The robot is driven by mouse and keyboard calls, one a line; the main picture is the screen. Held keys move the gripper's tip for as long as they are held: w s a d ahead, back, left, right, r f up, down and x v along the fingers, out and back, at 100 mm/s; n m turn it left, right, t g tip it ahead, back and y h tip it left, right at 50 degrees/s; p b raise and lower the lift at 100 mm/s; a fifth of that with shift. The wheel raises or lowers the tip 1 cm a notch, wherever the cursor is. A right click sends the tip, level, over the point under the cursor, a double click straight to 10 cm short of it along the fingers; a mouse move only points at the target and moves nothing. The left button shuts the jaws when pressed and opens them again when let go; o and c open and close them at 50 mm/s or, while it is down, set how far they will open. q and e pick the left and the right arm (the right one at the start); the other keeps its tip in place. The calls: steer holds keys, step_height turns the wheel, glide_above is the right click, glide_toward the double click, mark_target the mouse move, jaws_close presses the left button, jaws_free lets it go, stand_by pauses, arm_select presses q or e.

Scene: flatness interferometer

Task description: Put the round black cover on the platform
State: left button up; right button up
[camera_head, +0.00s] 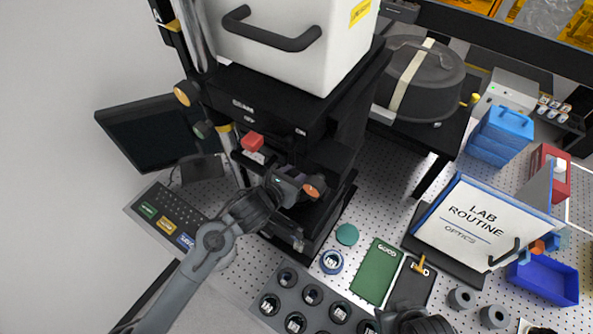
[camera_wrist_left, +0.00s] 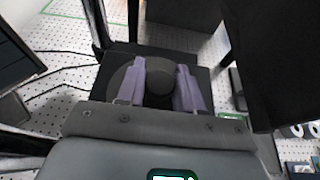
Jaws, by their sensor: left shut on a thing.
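My left gripper (camera_wrist_left: 160,88) has its two purple fingers shut on the round black knob of the black cover (camera_wrist_left: 160,78). The cover's dark round edge shows left of the fingers. It is over a dark square platform (camera_wrist_left: 203,76) inside the instrument. I cannot tell whether the cover touches the platform, as both are nearly the same black. In the head view my left gripper (camera_head: 291,197) reaches into the instrument's open bay, and the cover is hidden there.
The instrument's black frame (camera_head: 345,130) stands close around my left wrist. A keyboard (camera_head: 170,220) is on the left. A lens tray (camera_head: 290,290), a green mat (camera_head: 374,270) and a LAB ROUTINE board (camera_head: 480,225) are right of and below the bay. A strapped round black case (camera_head: 440,95) stands farther back.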

arm_select(q)
steer(key=shift+f, duration=0.15)
steer(key=o, duration=1.1)
